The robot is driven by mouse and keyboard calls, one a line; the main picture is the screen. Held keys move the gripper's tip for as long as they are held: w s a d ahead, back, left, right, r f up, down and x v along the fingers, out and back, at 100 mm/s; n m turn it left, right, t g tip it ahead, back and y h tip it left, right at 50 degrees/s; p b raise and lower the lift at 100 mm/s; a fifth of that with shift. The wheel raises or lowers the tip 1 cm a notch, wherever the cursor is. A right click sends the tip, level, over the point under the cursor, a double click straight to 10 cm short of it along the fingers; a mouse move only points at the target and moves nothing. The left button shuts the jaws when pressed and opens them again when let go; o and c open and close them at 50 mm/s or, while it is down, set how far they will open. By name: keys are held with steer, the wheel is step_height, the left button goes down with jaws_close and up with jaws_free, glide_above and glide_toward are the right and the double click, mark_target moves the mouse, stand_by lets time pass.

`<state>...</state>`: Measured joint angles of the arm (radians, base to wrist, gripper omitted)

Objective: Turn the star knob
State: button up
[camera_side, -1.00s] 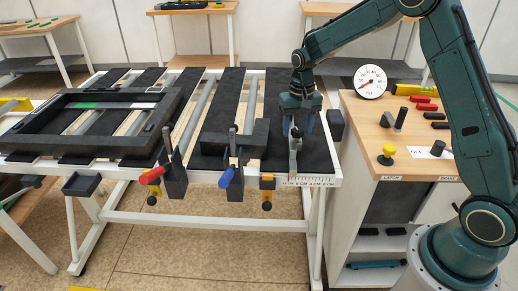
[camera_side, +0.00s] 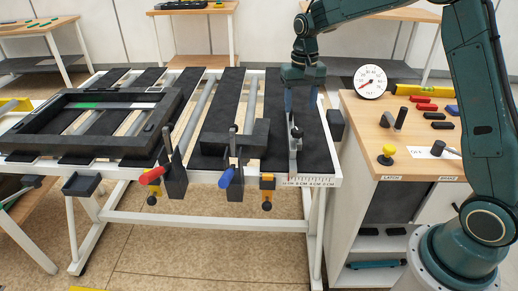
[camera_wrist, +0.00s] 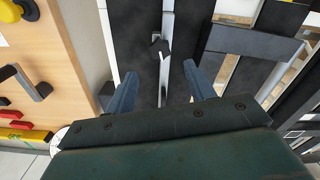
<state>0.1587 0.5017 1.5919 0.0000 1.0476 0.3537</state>
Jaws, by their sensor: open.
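The star knob (camera_side: 296,132) is small and dark. It sits on a grey metal rail at the right end of the table, above the printed scale. In the wrist view the knob (camera_wrist: 158,47) shows ahead of the fingers, near the middle line between them. My gripper (camera_side: 301,108) is above the knob, fingers pointing down, apart from it. The knob's exact turn angle is too small to tell.
A black frame (camera_side: 30,134) lies on the table's left. Clamps with a red handle (camera_side: 152,175) and a blue handle (camera_side: 226,178) stand at the front edge. The wooden bench (camera_side: 415,165) at right holds a yellow knob (camera_side: 387,153), a dark handle (camera_side: 400,118) and a dial (camera_side: 370,82).

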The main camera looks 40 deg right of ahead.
steer(key=shift+r, duration=2.8)
steer(key=s+a+r+n+t, duration=0.2)
steer(key=s+a+r, duration=0.15)
steer(key=s, duration=0.45)
steer(key=s+a+r+n+t, duration=0.1)
steer(key=s+a+r, duration=0.1)
steer(key=s+r, duration=0.45)
steer(key=s+a+f+n+t, duration=0.1)
steer(key=s+f, duration=0.1)
steer(key=s, duration=0.6)
steer(key=s+a+f+n+t, duration=0.1)
steer(key=s+f, duration=0.1)
steer(key=s, duration=0.6)
steer(key=shift+f+n+t, duration=0.3)
steer(key=shift+f+n, duration=0.1)
